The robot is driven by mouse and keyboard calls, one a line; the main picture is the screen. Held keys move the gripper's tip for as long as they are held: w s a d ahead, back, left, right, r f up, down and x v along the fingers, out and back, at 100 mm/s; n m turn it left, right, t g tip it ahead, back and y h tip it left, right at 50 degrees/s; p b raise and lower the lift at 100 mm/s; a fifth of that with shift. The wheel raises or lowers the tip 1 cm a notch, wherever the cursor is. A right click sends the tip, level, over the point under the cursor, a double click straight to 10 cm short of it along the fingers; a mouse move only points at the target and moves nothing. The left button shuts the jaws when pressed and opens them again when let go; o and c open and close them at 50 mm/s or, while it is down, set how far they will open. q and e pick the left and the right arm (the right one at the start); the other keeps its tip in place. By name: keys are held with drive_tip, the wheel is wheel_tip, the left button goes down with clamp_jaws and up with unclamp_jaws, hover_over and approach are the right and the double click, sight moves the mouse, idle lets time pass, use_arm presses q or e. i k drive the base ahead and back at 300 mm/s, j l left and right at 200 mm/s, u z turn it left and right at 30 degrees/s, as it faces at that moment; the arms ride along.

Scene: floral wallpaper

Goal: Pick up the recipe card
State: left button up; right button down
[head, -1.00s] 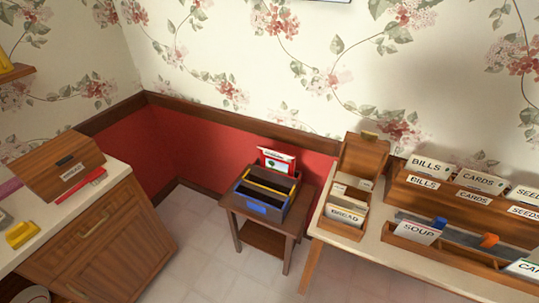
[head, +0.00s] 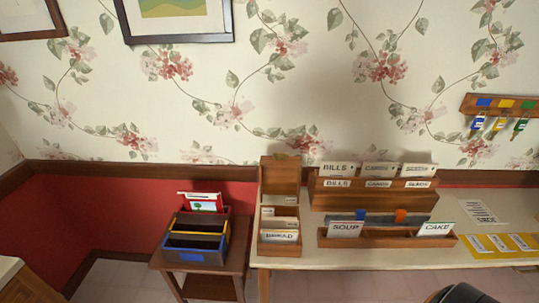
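Several cards could be the recipe card, and I cannot tell which one is meant. A white SOUP card (head: 346,230) and a white CAKE card (head: 436,230) stand in a low wooden rack (head: 390,241) on the cream table. An open wooden box (head: 279,248) to their left holds several upright cards, the front one marked BREAD (head: 280,236). Its lid (head: 281,174) is tilted up at the back. Neither gripper's fingers show. A dark rounded shape at the bottom right edge may be part of my arm.
A wooden sorter (head: 372,196) with BILLS and CARDS labels stands behind the rack. A printed sheet (head: 482,212) and yellow cards (head: 500,243) lie to the right. A small side table (head: 235,259) bears a dark divided file box (head: 196,241). Key hooks (head: 498,104) hang on the wall.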

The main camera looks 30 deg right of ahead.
sight(340, 229)
drive_tip(key=z, duration=1.7)
